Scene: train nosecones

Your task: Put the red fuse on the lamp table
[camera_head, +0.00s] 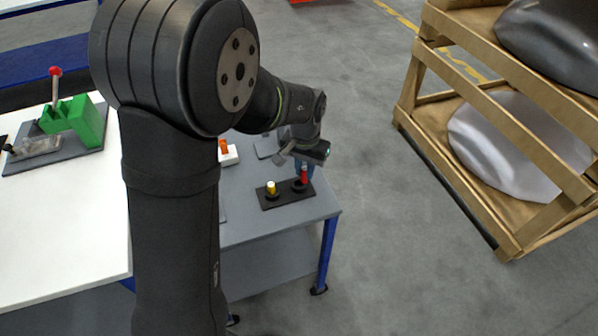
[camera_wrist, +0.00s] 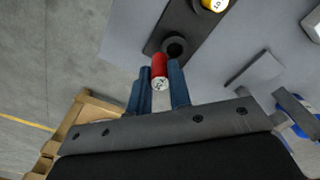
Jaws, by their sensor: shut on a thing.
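The red fuse (camera_wrist: 159,66) is held between the blue fingers of my gripper (camera_wrist: 159,88) in the wrist view. It also shows in the head view (camera_head: 304,174), at the dark fuse holder on the grey table. In the wrist view an empty round socket (camera_wrist: 175,47) of the black holder lies just beyond the fuse. A yellow fuse (camera_head: 271,188) stands in the other socket of that holder (camera_head: 285,195). I cannot tell from these views how high the red fuse is above the holder. No lamp is clearly visible, so I cannot tell which table is the lamp table.
The grey table (camera_head: 315,208) has blue legs. An orange-topped white block (camera_head: 228,153) stands on it, partly behind my arm. A white table (camera_head: 60,240) at left bears a green clamp fixture (camera_head: 80,120). A wooden crate (camera_head: 450,140) with nosecones stands right, across open floor.

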